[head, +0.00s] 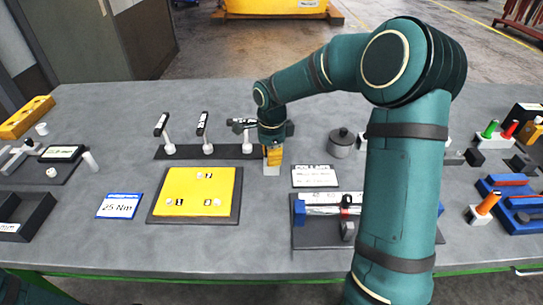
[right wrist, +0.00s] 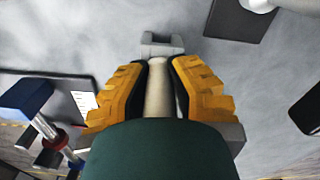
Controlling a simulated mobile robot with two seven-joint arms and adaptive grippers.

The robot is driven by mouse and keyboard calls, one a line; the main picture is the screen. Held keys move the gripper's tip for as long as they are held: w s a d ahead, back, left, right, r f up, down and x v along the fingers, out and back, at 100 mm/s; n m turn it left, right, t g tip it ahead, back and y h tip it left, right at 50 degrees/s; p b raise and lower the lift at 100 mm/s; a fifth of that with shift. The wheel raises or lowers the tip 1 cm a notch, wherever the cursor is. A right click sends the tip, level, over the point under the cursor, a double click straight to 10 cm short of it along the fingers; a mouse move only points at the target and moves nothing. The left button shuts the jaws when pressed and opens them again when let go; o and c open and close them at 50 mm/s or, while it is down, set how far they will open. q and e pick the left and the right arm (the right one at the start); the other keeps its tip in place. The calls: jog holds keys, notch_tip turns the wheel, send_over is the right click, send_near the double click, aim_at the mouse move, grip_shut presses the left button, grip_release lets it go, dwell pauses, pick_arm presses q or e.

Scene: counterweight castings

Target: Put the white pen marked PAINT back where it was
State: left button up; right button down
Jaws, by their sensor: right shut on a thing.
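My right gripper (head: 272,155) points down at the middle of the table, just right of the black tool rack. In the right wrist view its yellow fingers (right wrist: 158,95) are shut on an off-white round pen (right wrist: 158,88). Its PAINT marking does not show. A small light grey holder block (right wrist: 162,42) lies just beyond the fingertips; it also shows under the gripper in the head view (head: 271,171). I cannot tell whether the pen touches or sits in this block. In the head view the fingers hide the pen. My left gripper is out of view.
The black rack (head: 180,153) with several upright tools is left of the gripper. A yellow plate (head: 187,182) lies in front. A COLLARS card (head: 313,176) and grey pot (head: 341,143) are to the right. A dark tray (head: 312,235) with a clamped shaft is nearer.

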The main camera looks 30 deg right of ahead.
jog(key=shift+f, duration=0.2)
jog(key=c, duration=1)
grip_release()
notch_tip(320, 180, up, 12)
jog(key=p, duration=0.2)
jog(key=shift+r+p, duration=0.25)
jog(key=shift+p, duration=0.05)
jog(key=shift+f, duration=0.1)
